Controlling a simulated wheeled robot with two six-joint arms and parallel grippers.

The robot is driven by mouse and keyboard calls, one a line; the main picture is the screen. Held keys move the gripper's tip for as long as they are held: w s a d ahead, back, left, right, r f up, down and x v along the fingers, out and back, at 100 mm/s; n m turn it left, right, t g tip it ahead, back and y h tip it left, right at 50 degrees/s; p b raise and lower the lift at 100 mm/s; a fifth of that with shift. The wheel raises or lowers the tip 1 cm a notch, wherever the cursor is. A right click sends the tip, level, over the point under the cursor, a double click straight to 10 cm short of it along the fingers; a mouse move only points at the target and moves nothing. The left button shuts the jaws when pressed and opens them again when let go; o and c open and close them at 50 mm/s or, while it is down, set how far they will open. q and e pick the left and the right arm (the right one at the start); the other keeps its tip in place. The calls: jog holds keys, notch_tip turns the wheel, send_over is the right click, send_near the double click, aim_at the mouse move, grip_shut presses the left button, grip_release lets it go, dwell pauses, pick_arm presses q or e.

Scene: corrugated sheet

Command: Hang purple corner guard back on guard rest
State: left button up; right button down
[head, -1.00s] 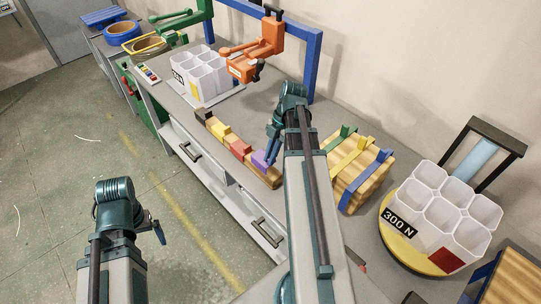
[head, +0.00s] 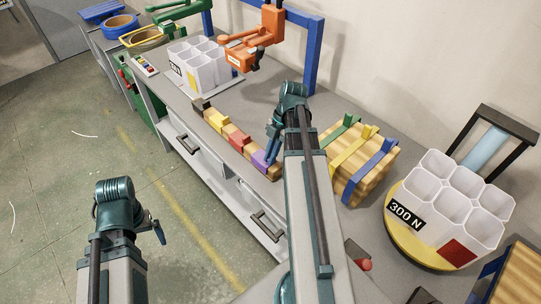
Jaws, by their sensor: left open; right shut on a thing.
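The purple corner guard (head: 260,159) is at the near end of the guard rest, a long wooden bar (head: 273,172) on the workbench. Black, yellow and red guards (head: 237,140) sit in a row along the same bar. My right gripper (head: 270,152) points down at the purple guard and is shut on it; my arm hides part of this spot. I cannot tell whether the guard is seated on the bar or just above it. My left gripper (head: 160,232) is open and empty, low over the floor in front of the bench.
A strapped bundle of corrugated pieces (head: 358,160) stands just right of my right arm. White cell blocks stand on a yellow disc (head: 428,254) at right and at the bench's far left (head: 193,68). An orange clamp device (head: 257,40) hangs behind. Floor at left is clear.

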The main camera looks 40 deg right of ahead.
dwell(0.3)
jog(key=shift+c, duration=2.2)
grip_release()
jog(key=shift+r+p, duration=3.05)
jog(key=shift+f, duration=0.2)
notch_tip(320, 180, down, 6)
jog(key=b, duration=0.6)
jog(key=shift+r, duration=0.15)
